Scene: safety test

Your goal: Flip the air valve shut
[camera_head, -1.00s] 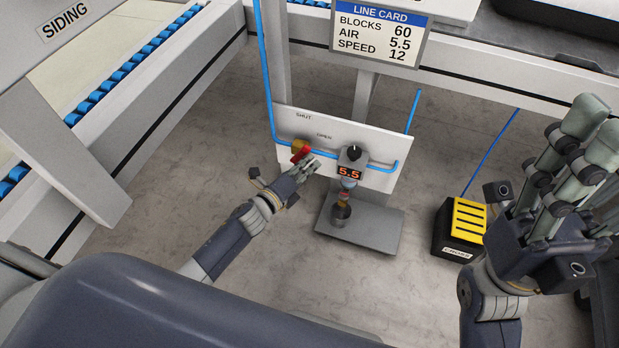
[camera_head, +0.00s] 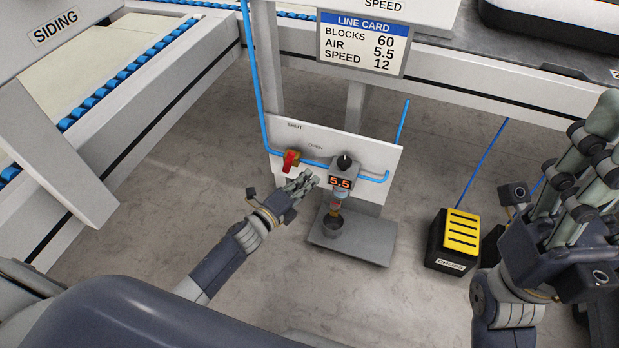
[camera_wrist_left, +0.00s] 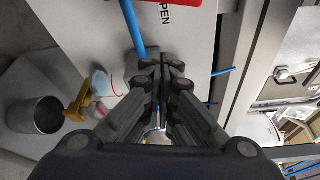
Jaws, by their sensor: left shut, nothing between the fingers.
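The air valve (camera_head: 291,156) has a red handle on a brass body and sits on the blue pipe on a white panel (camera_head: 372,156). The panel carries the words SHUT and OPEN. In the head view the red handle hangs down and slightly left from the body. My left gripper (camera_head: 308,181) is shut and empty, below and right of the handle and apart from it. In the left wrist view the gripper (camera_wrist_left: 166,66) points at the panel, with a red piece (camera_wrist_left: 176,3) at the top edge. My right gripper (camera_head: 592,150) is raised at the right.
A gauge (camera_head: 341,182) reading 5.5, with a black knob, is right of the valve. Below it a metal cup (camera_head: 332,222) stands on a grey shelf (camera_head: 357,248). A black and yellow box (camera_head: 455,240) stands on the floor. The conveyor frame (camera_head: 175,100) runs at left.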

